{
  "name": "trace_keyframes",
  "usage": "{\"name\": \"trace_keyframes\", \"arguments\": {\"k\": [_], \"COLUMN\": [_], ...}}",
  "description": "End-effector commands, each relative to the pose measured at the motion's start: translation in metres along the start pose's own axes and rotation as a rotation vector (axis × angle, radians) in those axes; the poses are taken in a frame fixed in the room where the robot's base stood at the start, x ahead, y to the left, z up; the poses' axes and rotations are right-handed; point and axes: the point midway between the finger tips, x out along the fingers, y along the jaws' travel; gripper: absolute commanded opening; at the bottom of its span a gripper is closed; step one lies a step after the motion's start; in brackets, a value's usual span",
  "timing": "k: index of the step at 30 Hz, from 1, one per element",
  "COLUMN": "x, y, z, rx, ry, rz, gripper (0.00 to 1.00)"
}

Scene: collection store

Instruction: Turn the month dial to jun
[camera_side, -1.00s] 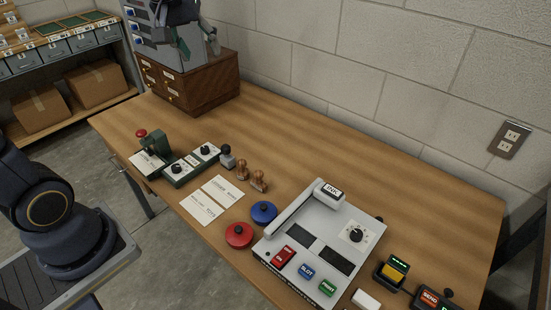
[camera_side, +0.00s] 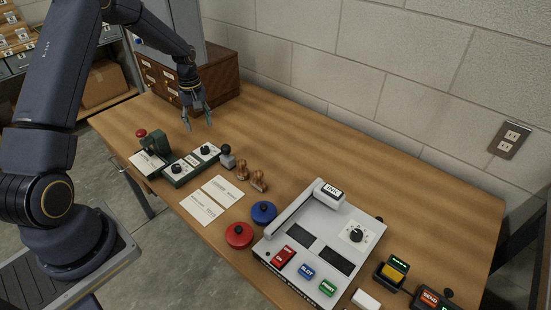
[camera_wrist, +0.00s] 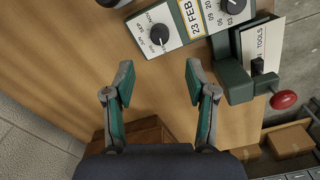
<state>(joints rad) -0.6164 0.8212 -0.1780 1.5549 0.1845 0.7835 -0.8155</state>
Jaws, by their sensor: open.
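The month dial is a black knob with a white pointer mark (camera_wrist: 159,36), ringed by month letters on a light panel. In the side view the same dial (camera_side: 205,150) is at the right end of the green-edged dial unit (camera_side: 190,163). The unit's window (camera_wrist: 189,12) reads "23 FEB" and the start of a year. A second black dial (camera_wrist: 234,5) with numbers is at the unit's other end. My gripper (camera_side: 197,120) is open and empty, fingers pointing down, above the table behind the month dial and apart from it. In the wrist view its fingertips (camera_wrist: 160,78) frame bare table below the dial.
A green stamping press with a red knob (camera_side: 146,139) stands left of the dial unit. A dark-handled stamp (camera_side: 227,157) stands close on its right, with wooden stamps (camera_side: 250,176) beyond. A wooden drawer cabinet (camera_side: 212,82) stands behind my gripper. White cards (camera_side: 211,200) lie in front.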

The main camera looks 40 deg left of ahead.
Motion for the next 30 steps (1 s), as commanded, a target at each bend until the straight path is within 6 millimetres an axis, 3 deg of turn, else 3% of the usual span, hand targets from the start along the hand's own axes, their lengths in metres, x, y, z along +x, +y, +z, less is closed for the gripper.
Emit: {"name": "trace_keyframes", "arguments": {"k": [6,12,18,26,30], "x": [0.053,0.086,0.099,0.1,0.1], "y": [0.0,0.0,0.0,0.0,0.0], "z": [0.001,0.0,0.0,0.0,0.0], "rx": [0.0,-0.001,0.0,0.0,0.0], "ry": [-0.002,-0.001,0.002,0.002,0.002], "rz": [-0.001,-0.001,0.001,0.001,0.001], "gripper": [0.56,0.56,0.56,0.56,0.43]}}
